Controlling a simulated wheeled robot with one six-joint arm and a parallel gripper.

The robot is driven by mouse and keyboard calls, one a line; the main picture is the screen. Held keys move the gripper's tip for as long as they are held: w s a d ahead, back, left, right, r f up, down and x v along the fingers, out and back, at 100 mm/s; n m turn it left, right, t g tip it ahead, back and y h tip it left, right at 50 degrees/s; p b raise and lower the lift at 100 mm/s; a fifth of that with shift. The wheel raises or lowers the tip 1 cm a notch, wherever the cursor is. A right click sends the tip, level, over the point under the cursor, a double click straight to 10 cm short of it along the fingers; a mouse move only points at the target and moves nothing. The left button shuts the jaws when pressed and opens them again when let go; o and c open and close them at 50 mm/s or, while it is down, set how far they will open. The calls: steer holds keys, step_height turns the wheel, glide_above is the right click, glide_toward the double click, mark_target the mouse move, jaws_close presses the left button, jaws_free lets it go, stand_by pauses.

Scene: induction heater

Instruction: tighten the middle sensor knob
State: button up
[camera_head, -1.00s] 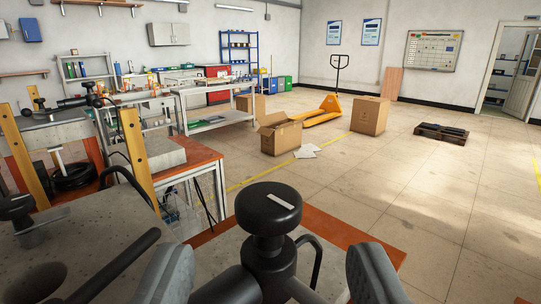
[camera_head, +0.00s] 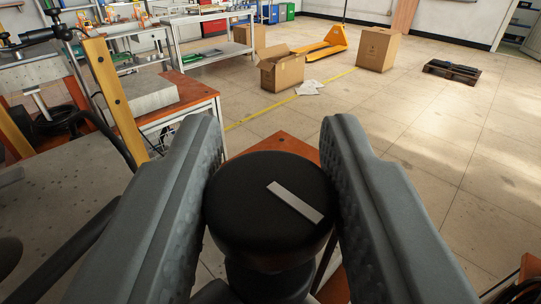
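A black round knob (camera_head: 262,225) with a pale grey bar mark on its top is in the lower middle of the view. The bar slants from upper left to lower right. My gripper (camera_head: 268,135) has one grey padded finger on each side of the knob. The left pad appears to meet the knob's left side, and the right pad lies close against its right side. Whether both pads press on it is hard to tell. The fingertips reach beyond the knob. Its stem and the sensor body below are mostly hidden by the knob and fingers.
An orange-topped bench (camera_head: 190,96) with a grey block stands at left behind a yellow post (camera_head: 115,98). A black bent tube (camera_head: 112,140) runs near the post.

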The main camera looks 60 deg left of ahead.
mark_target(273, 186)
steer(key=shift+c, duration=1.1)
steer(key=shift+s+r+m+t+h, duration=0.1)
steer(key=shift+m+t+h, duration=1.05)
steer(key=shift+t, duration=0.35)
steer(key=shift+m+t+h, duration=0.25)
steer(key=shift+m+t, duration=0.1)
steer(key=shift+t, duration=0.05)
steer(key=o, duration=1)
steer(key=shift+c, duration=0.2)
step_height(273, 186, up, 10)
steer(key=shift+f, duration=0.1)
